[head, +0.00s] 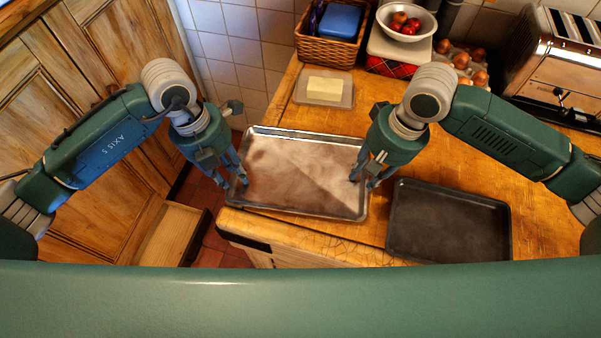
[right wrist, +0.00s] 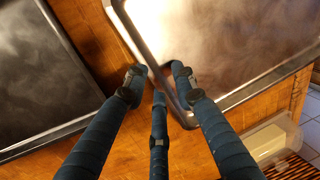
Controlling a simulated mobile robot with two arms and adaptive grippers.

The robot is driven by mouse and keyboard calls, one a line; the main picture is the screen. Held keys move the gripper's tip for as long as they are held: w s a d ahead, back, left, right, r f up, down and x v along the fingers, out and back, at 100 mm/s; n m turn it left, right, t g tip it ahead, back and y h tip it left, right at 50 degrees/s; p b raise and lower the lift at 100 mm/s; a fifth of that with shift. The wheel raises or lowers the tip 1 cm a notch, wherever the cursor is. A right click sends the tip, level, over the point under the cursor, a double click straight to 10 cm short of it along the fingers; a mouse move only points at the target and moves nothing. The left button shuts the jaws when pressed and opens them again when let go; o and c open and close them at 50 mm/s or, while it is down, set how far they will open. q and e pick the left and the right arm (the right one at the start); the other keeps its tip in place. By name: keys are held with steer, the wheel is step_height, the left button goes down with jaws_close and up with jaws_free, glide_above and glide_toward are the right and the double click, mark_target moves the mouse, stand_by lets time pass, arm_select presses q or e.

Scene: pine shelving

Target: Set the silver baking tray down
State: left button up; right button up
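The silver baking tray (head: 300,211) is level over the left end of the wooden worktop, between my two grippers. My left gripper (head: 239,178) has its fingers at the tray's left rim. My right gripper (head: 368,180) is at its right rim. In the right wrist view, the fingers of my right gripper (right wrist: 158,82) straddle the rim of the silver tray (right wrist: 225,50) and close on it. Whether the tray's underside touches the worktop is hidden.
A dark tray (head: 450,222) lies on the worktop (head: 290,118) to the right. A butter dish (head: 325,88), a wicker basket (head: 318,54), a fruit bowl (head: 420,30), eggs (head: 462,61) and a toaster (head: 560,70) stand behind. The worktop's left edge is close to the silver tray.

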arm_select(q)
steer(key=shift+a, duration=0.1)
arm_select(e)
steer(key=shift+d, duration=0.1)
stand_by(0.3)
arm_select(q)
steer(key=shift+w+r, duration=0.1)
steer(key=shift+r, duration=0.1)
step_height(320, 180, up, 11)
steer(key=a, duration=0.2)
steer(key=shift+r, duration=0.2)
arm_select(e)
step_height(320, 180, up, 12)
steer(key=d, duration=0.2)
steer(key=shift+s, duration=0.15)
arm_select(q)
steer(key=shift+w, duration=0.1)
arm_select(e)
steer(key=shift+d+f, duration=0.1)
